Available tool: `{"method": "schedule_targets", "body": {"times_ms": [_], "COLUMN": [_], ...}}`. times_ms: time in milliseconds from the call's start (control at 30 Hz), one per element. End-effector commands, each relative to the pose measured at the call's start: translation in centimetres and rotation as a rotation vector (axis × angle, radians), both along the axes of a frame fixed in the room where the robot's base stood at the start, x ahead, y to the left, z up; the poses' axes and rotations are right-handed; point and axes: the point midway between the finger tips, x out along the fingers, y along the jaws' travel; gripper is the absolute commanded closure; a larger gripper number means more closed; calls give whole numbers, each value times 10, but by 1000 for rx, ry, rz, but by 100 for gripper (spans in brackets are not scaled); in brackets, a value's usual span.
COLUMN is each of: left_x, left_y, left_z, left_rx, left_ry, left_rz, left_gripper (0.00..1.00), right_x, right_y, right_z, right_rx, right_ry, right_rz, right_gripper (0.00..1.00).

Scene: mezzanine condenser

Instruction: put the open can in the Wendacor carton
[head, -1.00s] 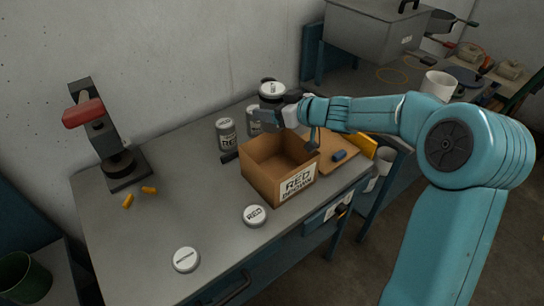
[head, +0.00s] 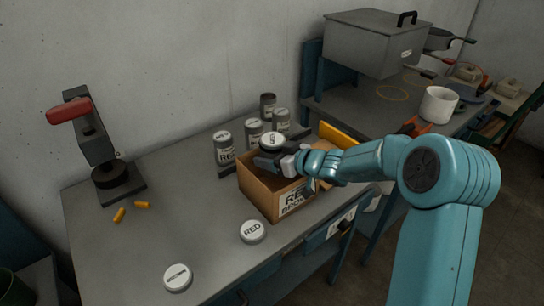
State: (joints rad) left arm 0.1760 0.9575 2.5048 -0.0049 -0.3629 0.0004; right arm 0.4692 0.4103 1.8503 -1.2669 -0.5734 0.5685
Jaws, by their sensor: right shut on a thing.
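The carton (head: 262,194) is an open brown box on the grey bench, with a white label that seems to read "RED BROWN"; I cannot read Wendacor on it. My right gripper (head: 272,157) is shut on a can with a white top (head: 271,141). It holds this can upright over the carton's opening, and the fingers hide most of its body. A grey can with a dark top (head: 267,105), apparently open, stands at the back of the bench by the wall. My left gripper is out of view.
Several white-topped cans (head: 223,150) stand behind the carton. A red-handled press (head: 98,150) and two orange plugs (head: 119,215) are at left. The bench's left middle is clear.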

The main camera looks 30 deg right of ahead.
Motion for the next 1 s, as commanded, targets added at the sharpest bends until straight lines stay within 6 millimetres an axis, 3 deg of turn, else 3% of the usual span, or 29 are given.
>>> {"method": "schedule_targets", "body": {"times_ms": [500,533,600,867,1000], "left_x": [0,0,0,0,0], "left_y": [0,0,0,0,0], "left_z": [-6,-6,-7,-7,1], "left_rx": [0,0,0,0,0], "left_ry": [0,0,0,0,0], "left_rz": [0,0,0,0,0], "left_gripper": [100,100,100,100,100], "right_x": [0,0,0,-1,-1], "right_y": [0,0,1,1,1], "right_z": [-12,-13,-14,-15,-3], "right_rx": [0,0,1,2,1], "right_ry": [-1,3,3,7,5], "right_rz": [0,1,0,2,2], "right_gripper": [78,24,1,1,1]}}
